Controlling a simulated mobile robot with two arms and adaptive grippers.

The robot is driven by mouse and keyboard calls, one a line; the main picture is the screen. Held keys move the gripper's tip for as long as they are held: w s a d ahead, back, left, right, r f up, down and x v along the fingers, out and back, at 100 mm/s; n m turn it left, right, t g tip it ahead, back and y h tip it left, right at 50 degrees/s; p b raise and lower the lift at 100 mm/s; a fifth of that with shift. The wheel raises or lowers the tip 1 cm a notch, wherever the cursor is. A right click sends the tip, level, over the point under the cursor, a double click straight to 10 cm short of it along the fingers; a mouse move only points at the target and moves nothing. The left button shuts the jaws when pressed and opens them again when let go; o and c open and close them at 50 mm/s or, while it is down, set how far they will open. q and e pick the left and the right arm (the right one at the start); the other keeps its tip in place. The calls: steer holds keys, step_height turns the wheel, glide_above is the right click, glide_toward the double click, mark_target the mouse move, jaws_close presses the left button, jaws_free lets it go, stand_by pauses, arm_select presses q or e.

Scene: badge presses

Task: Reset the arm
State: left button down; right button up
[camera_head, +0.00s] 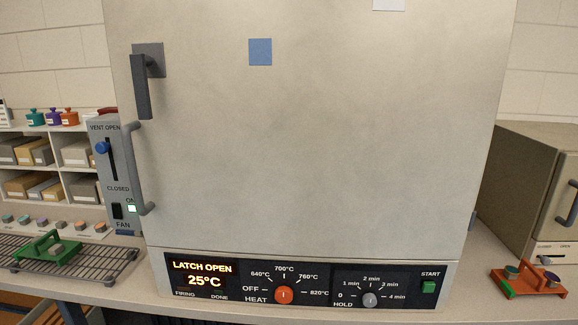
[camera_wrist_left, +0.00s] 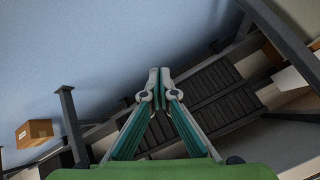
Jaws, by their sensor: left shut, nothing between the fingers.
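My left gripper (camera_wrist_left: 160,75) shows only in the left wrist view. Its fingertips are together with nothing between them. It is apart from everything there, above a blue-grey floor and dark drawer-like units. Neither gripper shows in the head view. The large pale furnace (camera_head: 310,150) fills the middle of the head view, its door looking closed or nearly so. The door's dark latch handle (camera_head: 141,85) hangs down at upper left. The display (camera_head: 203,275) reads LATCH OPEN and 25°C.
A wire rack (camera_head: 110,262) with a green-handled carrier (camera_head: 45,248) lies at left. Shelves with bins (camera_head: 40,150) stand behind it. A beige box oven (camera_head: 530,185) and another carrier (camera_head: 528,282) are at right. In the wrist view, a cardboard box (camera_wrist_left: 34,133) lies at left.

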arm_select(q)
steer(key=s+d+f+n+g, duration=0.1)
steer(key=s+d+f, duration=0.3)
steer(key=s, duration=0.7)
steer(key=s+d+f+n+g, duration=0.1)
steer(key=s+d+f+g, duration=0.3)
steer(key=s, duration=0.7)
steer(key=s+d+f+n+g, duration=0.1)
steer(key=s+d+f+g, duration=0.1)
steer(key=s+d+f, duration=0.2)
steer(key=s+d, duration=0.3)
steer(key=s, duration=0.4)
steer(key=shift+s+d+f+n+g+h, duration=0.2)
steer(key=shift+d+f+n+g+h, duration=0.1)
steer(key=shift+d+f+g+h, duration=0.1)
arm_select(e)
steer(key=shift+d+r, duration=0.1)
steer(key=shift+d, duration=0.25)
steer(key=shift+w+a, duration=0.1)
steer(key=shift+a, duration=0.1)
arm_select(q)
steer(key=shift+w, duration=0.1)
